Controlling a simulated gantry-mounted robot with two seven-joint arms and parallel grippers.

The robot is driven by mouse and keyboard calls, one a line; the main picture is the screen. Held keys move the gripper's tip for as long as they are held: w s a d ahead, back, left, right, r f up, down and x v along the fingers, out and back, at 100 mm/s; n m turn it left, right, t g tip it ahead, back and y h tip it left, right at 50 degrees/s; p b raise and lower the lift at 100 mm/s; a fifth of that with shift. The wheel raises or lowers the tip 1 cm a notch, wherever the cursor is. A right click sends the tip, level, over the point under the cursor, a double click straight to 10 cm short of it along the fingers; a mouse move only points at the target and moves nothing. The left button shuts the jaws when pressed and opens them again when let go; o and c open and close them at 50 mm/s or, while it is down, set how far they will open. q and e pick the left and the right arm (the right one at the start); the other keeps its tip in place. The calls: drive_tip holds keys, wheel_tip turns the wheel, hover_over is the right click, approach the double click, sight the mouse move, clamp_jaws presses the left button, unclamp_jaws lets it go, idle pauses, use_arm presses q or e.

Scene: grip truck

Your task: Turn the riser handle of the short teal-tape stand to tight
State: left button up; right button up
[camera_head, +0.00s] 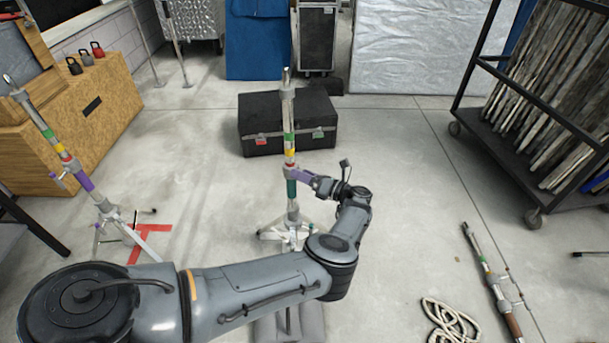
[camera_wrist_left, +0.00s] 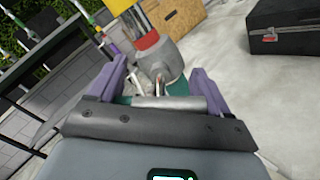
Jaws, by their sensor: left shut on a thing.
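The short teal-tape stand (camera_head: 292,189) stands upright on the floor in the middle of the head view, with green, yellow and teal bands on its column and its legs spread below. My left gripper (camera_head: 303,175) has its purple fingers at the stand's collar, just above the teal band. In the left wrist view the left gripper (camera_wrist_left: 160,88) has a finger on either side of a silver bar, the riser handle (camera_wrist_left: 170,102), and is shut on it. The grey collar (camera_wrist_left: 158,60) with a red band is just beyond. The handle's far end is hidden. My right gripper is not in view.
A purple-tape stand (camera_head: 82,183) stands at the left, by a wooden box (camera_head: 100,110). A black case (camera_head: 287,122) lies behind the teal stand. A folded stand (camera_head: 490,280) and coiled rope (camera_head: 447,322) lie at the right. Floor between is clear.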

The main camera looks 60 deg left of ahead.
use_arm(q)
drive_tip(key=m, duration=0.5)
drive_tip(key=shift+m, duration=0.4)
drive_tip(key=shift+m+b, duration=0.3)
drive_tip(key=shift+m, duration=1.9)
drive_tip(key=o, duration=1)
drive_tip(key=shift+d, duration=0.15)
